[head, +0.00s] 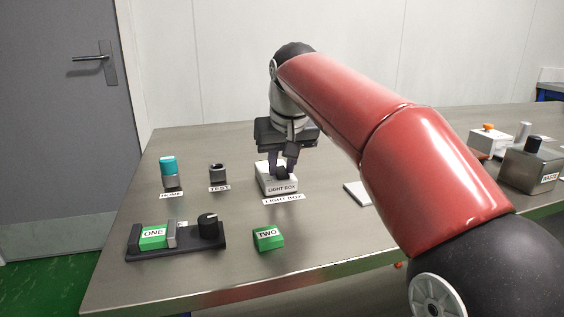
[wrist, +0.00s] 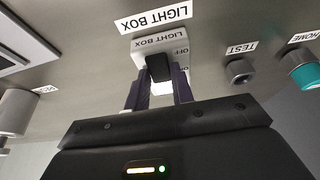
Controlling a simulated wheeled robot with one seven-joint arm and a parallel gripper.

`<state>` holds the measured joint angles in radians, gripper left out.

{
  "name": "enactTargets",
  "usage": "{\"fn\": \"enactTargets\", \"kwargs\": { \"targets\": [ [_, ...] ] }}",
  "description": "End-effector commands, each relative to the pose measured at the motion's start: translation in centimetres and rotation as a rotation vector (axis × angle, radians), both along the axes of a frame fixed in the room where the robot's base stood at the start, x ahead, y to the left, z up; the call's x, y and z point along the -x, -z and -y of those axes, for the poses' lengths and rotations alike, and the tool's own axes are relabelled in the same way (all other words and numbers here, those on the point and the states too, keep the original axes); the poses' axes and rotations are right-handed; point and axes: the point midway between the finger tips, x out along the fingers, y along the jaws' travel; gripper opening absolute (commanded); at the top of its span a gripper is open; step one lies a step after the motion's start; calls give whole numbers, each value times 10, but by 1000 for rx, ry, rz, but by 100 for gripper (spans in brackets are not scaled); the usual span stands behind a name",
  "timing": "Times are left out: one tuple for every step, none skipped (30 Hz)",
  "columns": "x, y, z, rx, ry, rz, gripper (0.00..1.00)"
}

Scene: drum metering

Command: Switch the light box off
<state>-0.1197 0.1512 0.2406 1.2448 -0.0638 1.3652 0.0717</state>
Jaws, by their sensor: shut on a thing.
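The light box (head: 272,187) is a small white box with a "LIGHT BOX" label, standing on the grey table. In the wrist view the light box (wrist: 150,45) appears upside down, with the word OFF on its right side. A bright white patch shows between the fingers below the knob. The fingers hide part of the box top.
A teal-topped cylinder (head: 168,166) at HOME and a dark socket (head: 218,173) at TEST stand left. A black tray (head: 190,243) with green block ONE and a knob is front left. Green block TWO (head: 268,238) lies in front. A white slab (head: 357,193) lies right.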

Motion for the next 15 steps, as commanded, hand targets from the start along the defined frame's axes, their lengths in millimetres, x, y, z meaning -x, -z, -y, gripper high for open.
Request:
{"fn": "enactTargets", "kwargs": {
  "targets": [
    [-1, -4, 0, 4, 0, -17, 1],
    [-2, -5, -1, 7, 0, -28, 1],
    [-2, -7, -1, 13, 0, -50, 1],
    [-3, -8, -1, 20, -1, -71, 1],
    [-5, -9, -2, 27, -2, -99, 1],
    [-7, -5, -3, 38, -3, -139, 1],
    [-8, -2, -3, 44, -2, -162, 1],
    [-8, -1, -3, 50, -2, -182, 1],
    [-9, -1, -3, 57, -2, -208, 1],
    [-9, -1, -4, 64, -3, -225, 1],
    [-9, -1, -4, 69, -3, -242, 1],
    [-10, -1, -4, 74, -3, -261, 1],
    [-10, -1, -4, 77, -3, -272, 1],
    [-10, -2, -4, 81, -1, -283, 1],
    [-10, -2, -3, 83, -1, -292, 1]
  ]
}}
